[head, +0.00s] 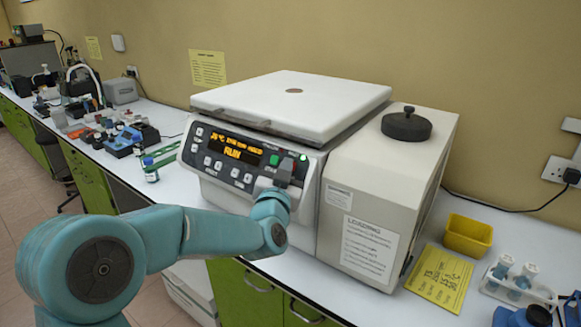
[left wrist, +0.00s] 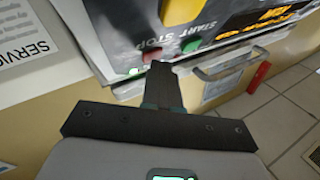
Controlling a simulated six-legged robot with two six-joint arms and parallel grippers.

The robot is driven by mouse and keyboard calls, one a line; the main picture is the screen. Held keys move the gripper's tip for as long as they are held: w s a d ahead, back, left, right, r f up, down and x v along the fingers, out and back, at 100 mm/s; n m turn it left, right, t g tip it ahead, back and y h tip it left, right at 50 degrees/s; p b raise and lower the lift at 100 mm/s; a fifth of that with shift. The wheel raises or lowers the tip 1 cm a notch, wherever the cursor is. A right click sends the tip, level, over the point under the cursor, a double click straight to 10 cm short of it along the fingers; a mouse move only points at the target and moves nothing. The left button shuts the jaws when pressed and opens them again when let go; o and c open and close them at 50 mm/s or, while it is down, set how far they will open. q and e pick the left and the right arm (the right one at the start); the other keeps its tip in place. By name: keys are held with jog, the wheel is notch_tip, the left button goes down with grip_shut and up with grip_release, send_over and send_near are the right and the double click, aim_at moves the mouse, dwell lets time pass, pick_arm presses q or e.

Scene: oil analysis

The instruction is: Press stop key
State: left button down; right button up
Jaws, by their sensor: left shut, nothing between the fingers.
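The white bench-top machine (head: 292,108) has a lit front panel (head: 235,153) reading RUN in orange. In the left wrist view, the red stop key (left wrist: 152,55) sits by the STOP lettering, just beyond my fingertips. The green start key (left wrist: 192,45) is beside it under the START lettering. My left gripper (head: 284,174) is shut and empty, its tips close in front of the panel's right end. It also shows in the left wrist view (left wrist: 160,67). I cannot tell whether the tips touch the stop key. In the head view the gripper hides that key. My right gripper is not in view.
A black knob (head: 406,124) tops the machine's right part. A yellow bin (head: 467,236), a yellow sheet (head: 440,278) and a rack of bottles (head: 518,283) stand to the right. A small bottle (head: 150,170) stands left of the machine.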

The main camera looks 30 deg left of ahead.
pick_arm(q)
jog(key=shift+s, duration=0.15)
jog(key=shift+s+r, duration=0.4)
jog(key=shift+s, duration=0.1)
jog(key=shift+s+a+r, duration=0.1)
jog(key=shift+s+r, duration=0.35)
jog(key=shift+s, duration=0.25)
jog(key=shift+s+a+r, duration=0.1)
jog(key=shift+s+r, duration=0.35)
jog(key=shift+s, duration=0.3)
jog(key=shift+s+r, duration=0.45)
jog(key=shift+s, duration=0.25)
